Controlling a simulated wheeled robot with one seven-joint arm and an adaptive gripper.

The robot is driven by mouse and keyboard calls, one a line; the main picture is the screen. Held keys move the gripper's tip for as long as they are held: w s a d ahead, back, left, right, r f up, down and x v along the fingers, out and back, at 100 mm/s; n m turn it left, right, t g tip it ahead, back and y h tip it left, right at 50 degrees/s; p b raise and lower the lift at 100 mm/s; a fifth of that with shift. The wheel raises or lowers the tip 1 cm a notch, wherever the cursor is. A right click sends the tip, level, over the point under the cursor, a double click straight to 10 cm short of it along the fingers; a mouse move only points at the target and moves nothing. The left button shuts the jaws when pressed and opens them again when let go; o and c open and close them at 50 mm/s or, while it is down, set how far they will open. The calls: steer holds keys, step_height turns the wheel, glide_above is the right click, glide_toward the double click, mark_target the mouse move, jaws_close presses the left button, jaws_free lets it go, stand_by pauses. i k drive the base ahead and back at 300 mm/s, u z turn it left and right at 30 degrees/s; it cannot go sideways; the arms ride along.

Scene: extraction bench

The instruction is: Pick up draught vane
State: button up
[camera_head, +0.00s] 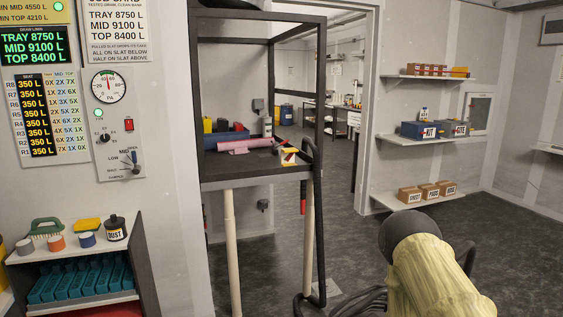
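I cannot tell for certain which thing is the draught vane. A small white, red and yellow item (289,156) lies near the right front of the dark bench top (225,173), inside a black frame. A pink roll (247,146) lies behind it to the left, in front of a blue bin (221,136). A pale yellow sleeved part with a dark rounded end, which looks like my arm, fills the lower right. My gripper's fingers cannot be made out, and no hold on anything shows.
A black frame post (319,220) and a curved black bar (309,150) stand at the bench's right. A control panel (120,130) is on the left wall. A low shelf (75,255) holds pots and tools. Wall shelves (425,142) hold boxes. Floor (480,235) at right is open.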

mark_target(290, 156)
steer(key=u, duration=0.35)
steer(key=i, duration=2.9)
steer(key=u, duration=0.15)
